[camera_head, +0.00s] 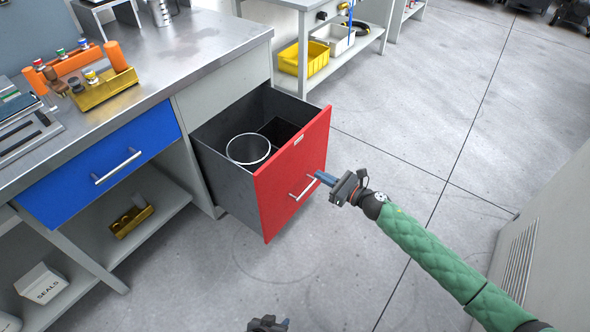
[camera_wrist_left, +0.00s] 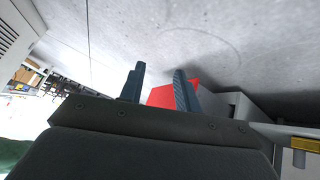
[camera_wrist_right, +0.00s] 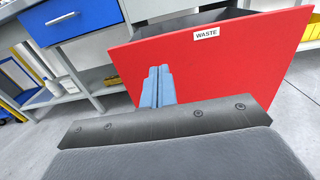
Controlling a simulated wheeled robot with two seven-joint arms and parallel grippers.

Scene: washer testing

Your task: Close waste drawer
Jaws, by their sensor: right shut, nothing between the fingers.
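The waste drawer (camera_head: 265,187) stands pulled out from the bench. Its red front has a silver bar handle (camera_head: 302,187) and, in the right wrist view, a white WASTE label (camera_wrist_right: 206,34). A round bin (camera_head: 249,149) sits inside. My right gripper (camera_head: 321,177) is shut and empty, its tips at the red front near the handle's right end. In the right wrist view its closed fingers (camera_wrist_right: 158,75) point at the front; I cannot tell whether they touch it. My left gripper (camera_head: 268,324) is low at the bottom edge. The left wrist view shows its fingers (camera_wrist_left: 161,80) apart and empty.
A blue drawer (camera_head: 102,170) is shut left of the waste drawer. The metal benchtop (camera_head: 165,62) holds a yellow rack (camera_head: 105,90). A shelf with a yellow crate (camera_head: 303,62) stands behind. The floor (camera_head: 400,130) right of the drawer is clear.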

